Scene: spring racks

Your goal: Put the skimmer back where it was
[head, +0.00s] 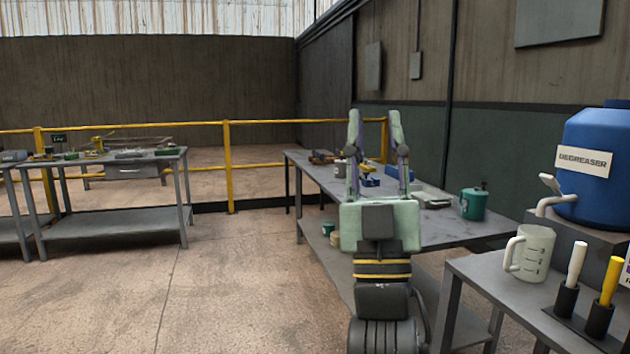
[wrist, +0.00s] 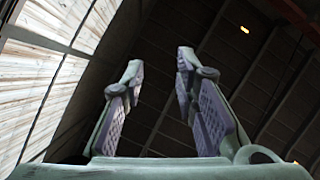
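My gripper (head: 375,120) points upward in the head view, in front of the middle bench. Its two fingers stand well apart with nothing between them. The wrist view shows the same open, empty gripper (wrist: 160,65) against the dark roof. I cannot make out a skimmer for sure in either view. At the lower right, a white-handled tool (head: 577,264) and a yellow-handled tool (head: 612,282) stand upright in black holders; their lower ends are hidden, so I cannot tell what they are.
The middle bench (head: 450,228) carries a green can (head: 473,204) and small items. Another bench (head: 110,171) stands left. Open floor (head: 220,275) lies between.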

